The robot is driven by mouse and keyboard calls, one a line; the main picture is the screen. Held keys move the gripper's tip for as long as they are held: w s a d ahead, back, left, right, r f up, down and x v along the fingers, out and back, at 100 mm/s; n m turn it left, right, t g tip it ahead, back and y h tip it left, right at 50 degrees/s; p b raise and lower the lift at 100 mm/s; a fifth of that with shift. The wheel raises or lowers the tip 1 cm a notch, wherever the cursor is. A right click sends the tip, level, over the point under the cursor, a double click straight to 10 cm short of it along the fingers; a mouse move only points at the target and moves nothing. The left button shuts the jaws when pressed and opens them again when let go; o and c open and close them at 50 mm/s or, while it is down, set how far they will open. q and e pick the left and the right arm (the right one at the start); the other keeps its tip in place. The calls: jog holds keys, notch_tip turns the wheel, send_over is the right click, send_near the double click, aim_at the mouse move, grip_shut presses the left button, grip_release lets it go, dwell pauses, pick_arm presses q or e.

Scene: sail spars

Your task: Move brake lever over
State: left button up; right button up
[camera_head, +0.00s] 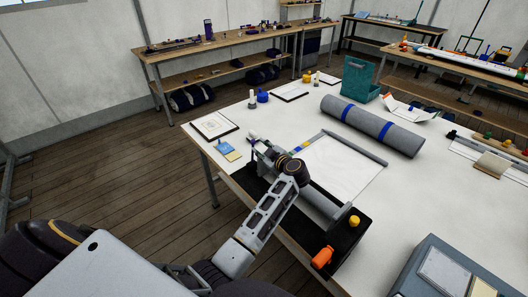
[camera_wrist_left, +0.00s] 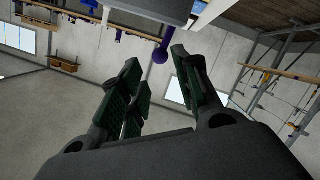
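My left arm reaches from the bottom to a black-based bench device (camera_head: 345,240) at the near edge of the white table. The left gripper (camera_head: 262,148) is at the device's far left end, small and partly hidden by its own wrist. In the left wrist view, its green-padded fingers (camera_wrist_left: 156,60) are spread apart with nothing clamped. A blue-purple rod with a round knob (camera_wrist_left: 160,54), perhaps the brake lever, shows at the gap between the fingertips. I cannot tell whether they touch it. My right gripper is not seen.
The device carries a grey roller, an orange part (camera_head: 322,258) and a yellow knob (camera_head: 354,221). A grey box (camera_head: 445,270) is at lower right.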

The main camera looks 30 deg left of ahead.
aim_at(254, 142)
pick_arm(q)
jog(key=b+x, duration=0.4)
jog(key=x, duration=0.2)
jog(key=shift+a+f+b, duration=0.1)
jog(key=shift+a+b, duration=0.05)
jog(key=shift+b, duration=0.25)
jog(key=shift+r, duration=0.25)
jog(key=shift+c, duration=1.4)
jog(key=shift+a, duration=0.1)
jog(key=shift+c, duration=0.2)
